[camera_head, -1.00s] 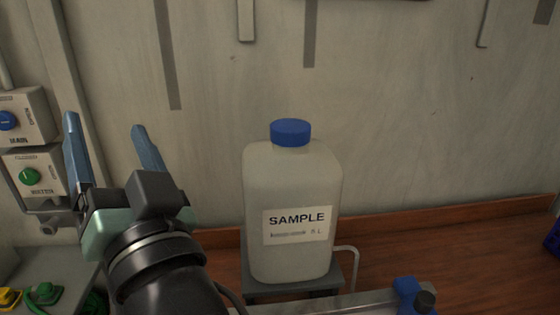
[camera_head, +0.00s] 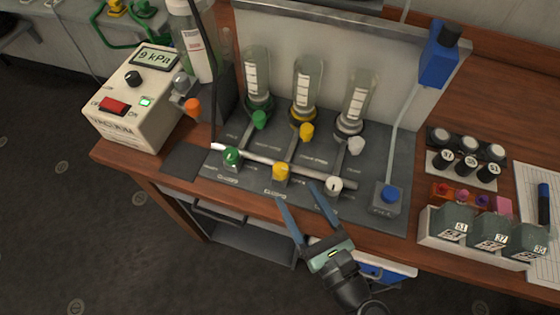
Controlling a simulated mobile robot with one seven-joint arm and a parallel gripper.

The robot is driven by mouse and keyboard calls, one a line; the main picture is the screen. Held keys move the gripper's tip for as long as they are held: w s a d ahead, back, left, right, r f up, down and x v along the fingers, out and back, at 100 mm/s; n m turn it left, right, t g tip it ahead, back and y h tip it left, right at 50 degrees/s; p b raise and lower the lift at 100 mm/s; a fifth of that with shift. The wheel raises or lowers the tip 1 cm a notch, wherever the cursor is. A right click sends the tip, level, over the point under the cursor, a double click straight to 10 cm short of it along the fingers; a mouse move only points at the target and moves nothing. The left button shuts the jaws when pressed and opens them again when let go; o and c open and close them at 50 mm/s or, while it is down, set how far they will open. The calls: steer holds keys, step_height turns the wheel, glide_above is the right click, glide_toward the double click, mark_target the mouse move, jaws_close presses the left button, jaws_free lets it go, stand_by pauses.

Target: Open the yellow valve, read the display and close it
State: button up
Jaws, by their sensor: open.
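A lower yellow valve knob (camera_head: 281,171) sits on the white pipe at the front of the dark panel, between a green and a white knob. Another yellow valve (camera_head: 306,132) is above it, under the middle glass funnel. The display (camera_head: 155,57) on the vacuum box at left reads 9 kPa. My gripper (camera_head: 297,193) is open and empty.
The lower green knob (camera_head: 231,156) and white knob (camera_head: 335,186) flank the yellow one. Glass funnels (camera_head: 306,85) stand behind. A blue-topped fitting (camera_head: 389,194) and a bottle rack (camera_head: 480,238) are at right. A hose crosses near the left funnel.

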mark_target(281, 171)
steer(key=x, duration=1.1)
steer(key=shift+w+a, duration=0.1)
steer(key=shift+w, duration=0.1)
steer(key=shift+c, duration=0.3)
jaws_close()
